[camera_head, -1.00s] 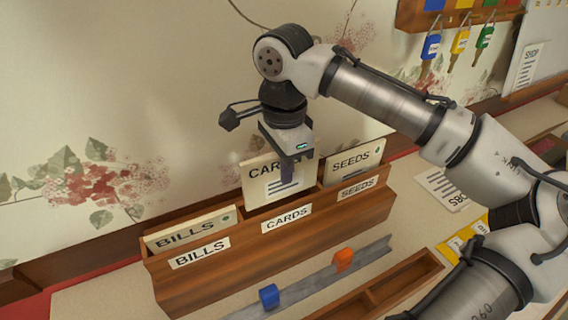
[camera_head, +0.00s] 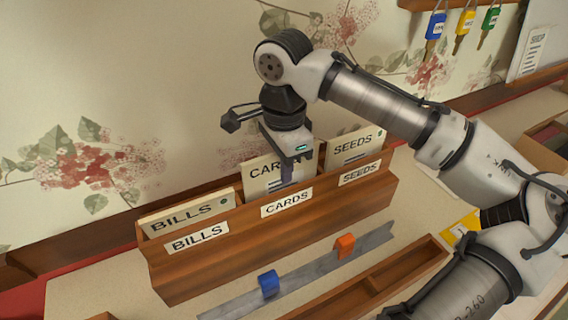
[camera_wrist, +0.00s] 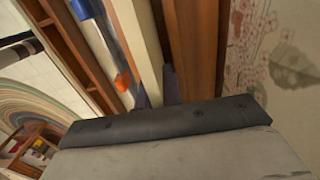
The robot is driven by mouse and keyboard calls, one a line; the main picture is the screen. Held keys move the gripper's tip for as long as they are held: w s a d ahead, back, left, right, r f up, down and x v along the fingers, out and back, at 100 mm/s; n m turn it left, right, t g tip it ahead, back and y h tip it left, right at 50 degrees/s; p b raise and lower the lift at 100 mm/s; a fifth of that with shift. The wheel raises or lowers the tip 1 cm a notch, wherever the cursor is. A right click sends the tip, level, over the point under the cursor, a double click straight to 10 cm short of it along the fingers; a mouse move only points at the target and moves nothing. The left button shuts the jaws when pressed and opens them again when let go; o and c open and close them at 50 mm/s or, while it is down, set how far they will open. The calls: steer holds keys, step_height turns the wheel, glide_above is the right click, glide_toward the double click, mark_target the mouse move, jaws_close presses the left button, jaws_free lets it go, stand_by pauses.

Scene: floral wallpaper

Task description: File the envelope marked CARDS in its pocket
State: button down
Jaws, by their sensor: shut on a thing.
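The cream CARDS envelope (camera_head: 256,178) stands upright in the middle pocket of the wooden filing box (camera_head: 250,233), above the front label reading CARDS (camera_head: 286,202). Its lower part is hidden behind the box front. My gripper (camera_head: 287,176) points down over the envelope's upper edge and is shut on it, covering the end of its printed word. In the wrist view the gripper's fingers (camera_wrist: 158,92) show beside the pale envelope edge, largely hidden by the gripper's own body.
A BILLS envelope (camera_head: 187,214) fills the left pocket and a SEEDS envelope (camera_head: 352,148) the right one. In front lie a metal strip with blue (camera_head: 269,284) and orange (camera_head: 345,246) clips and a wooden tray (camera_head: 396,281). The wallpapered wall is close behind.

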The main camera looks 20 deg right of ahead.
steer(key=c, duration=1.5)
jaws_free()
steer(key=shift+r, duration=0.1)
step_height(320, 180, up, 14)
steer(key=shift+f, duration=0.2)
